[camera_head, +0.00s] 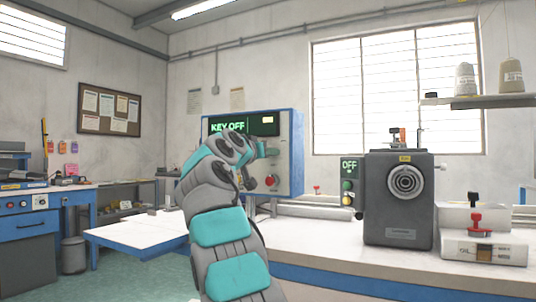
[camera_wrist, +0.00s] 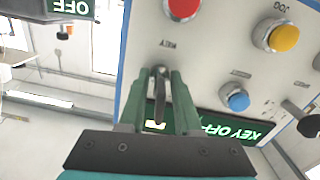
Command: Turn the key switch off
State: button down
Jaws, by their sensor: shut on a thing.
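The key (camera_wrist: 160,95) stands in its switch on a grey control panel (camera_wrist: 215,55) in the wrist view, beside the label "KEY". My gripper (camera_wrist: 161,76) is shut on the key, one green finger on each side of it. The panel's green display (camera_wrist: 205,122) reads "KEY OFF", seen upside down. In the head view the blue-edged control box (camera_head: 297,155) is on the far side of the table, and its display (camera_head: 228,127) also reads "KEY OFF". My arm covers much of the box's front there, and the key is hidden.
Close to the key are a red button (camera_wrist: 183,7), a yellow jog button (camera_wrist: 283,38), a blue button (camera_wrist: 238,101) and a black knob (camera_wrist: 310,124). A grey machine (camera_head: 398,205) with an "OFF" sign (camera_head: 349,164) stands right of the box on the white table.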

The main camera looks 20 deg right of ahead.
jog(key=shift+r, duration=0.1)
jog(key=n+p, duration=0.2)
jog(key=n, duration=0.2)
jog(key=shift+s+r, duration=0.1)
jog(key=shift+r, duration=0.05)
jog(key=shift+n+p, duration=0.8)
jog(key=shift+n, duration=0.8)
jog(key=c, duration=1)
grip_release()
jog(key=shift+f, duration=0.2)
jog(key=shift+o, duration=0.2)
